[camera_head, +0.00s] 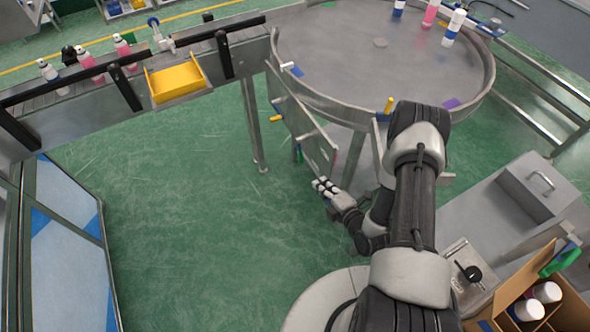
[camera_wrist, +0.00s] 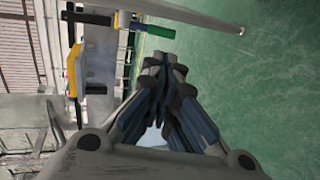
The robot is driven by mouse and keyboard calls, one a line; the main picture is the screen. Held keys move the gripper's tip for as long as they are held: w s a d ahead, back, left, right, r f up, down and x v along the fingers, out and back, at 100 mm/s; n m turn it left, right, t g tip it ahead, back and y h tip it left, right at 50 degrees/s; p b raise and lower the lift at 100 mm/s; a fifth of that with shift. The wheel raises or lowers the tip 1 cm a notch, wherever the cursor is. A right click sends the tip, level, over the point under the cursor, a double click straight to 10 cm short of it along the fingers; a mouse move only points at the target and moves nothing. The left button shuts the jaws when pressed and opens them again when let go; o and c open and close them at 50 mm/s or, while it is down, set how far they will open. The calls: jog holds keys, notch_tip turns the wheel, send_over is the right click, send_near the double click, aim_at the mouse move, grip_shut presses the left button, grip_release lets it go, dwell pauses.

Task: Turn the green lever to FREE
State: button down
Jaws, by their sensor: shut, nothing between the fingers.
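The green lever (camera_head: 299,153) is small and hangs at the lower part of the grey panel (camera_head: 310,133) at the round table's front left. In the wrist view a green bar (camera_wrist: 158,30) with a dark block at its left end shows just past my fingertips. My gripper (camera_head: 321,186) is shut and empty. It is below and to the right of the lever in the head view, with a visible gap. In the wrist view the fingertips (camera_wrist: 165,62) are together, below the green bar and apart from it. Any FREE marking is too small to read.
A cardboard box (camera_head: 510,285) is at lower right. Green floor (camera_head: 200,200) lies clear leftward.

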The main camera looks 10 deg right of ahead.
jog(key=b+x, duration=0.3)
jog(key=x, duration=1)
jog(key=shift+w+b, duration=0.3)
jog(key=shift+a+f, duration=0.1)
